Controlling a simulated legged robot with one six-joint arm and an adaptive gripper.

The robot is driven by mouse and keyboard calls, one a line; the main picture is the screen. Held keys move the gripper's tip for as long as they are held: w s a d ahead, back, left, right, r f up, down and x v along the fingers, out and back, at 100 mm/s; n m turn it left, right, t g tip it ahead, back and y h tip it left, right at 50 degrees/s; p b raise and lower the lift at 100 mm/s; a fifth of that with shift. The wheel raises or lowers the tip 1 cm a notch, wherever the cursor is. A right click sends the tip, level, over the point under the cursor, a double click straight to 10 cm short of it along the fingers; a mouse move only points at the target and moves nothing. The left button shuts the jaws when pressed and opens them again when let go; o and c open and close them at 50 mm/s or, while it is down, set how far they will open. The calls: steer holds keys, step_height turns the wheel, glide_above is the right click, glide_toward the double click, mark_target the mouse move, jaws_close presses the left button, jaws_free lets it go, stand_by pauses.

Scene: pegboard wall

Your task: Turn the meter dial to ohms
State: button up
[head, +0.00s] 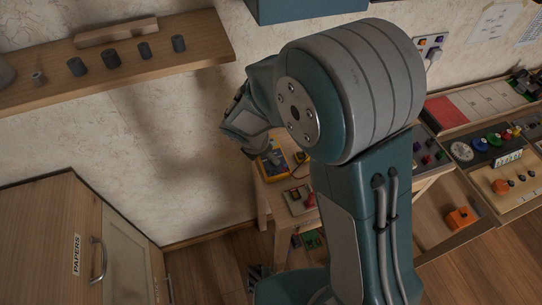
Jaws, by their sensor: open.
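A yellow meter (265,172) with a dark face sits on a small wooden table near the wall, at the middle of the head view. Its dial is too small and too covered to read. My gripper (243,140) is just above and to the left of the meter, partly hidden by my own arm. It is open, and I see nothing held in it. I cannot tell whether it touches the meter.
A wooden shelf (205,42) with several dark cylinders is on the wall at upper left. A wooden cabinet (125,240) labelled PAPERS stands at lower left. Panels with coloured knobs (480,143) fill the right side. Floor shows between cabinet and table.

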steer(key=shift+x, duration=1.5)
jaws_close()
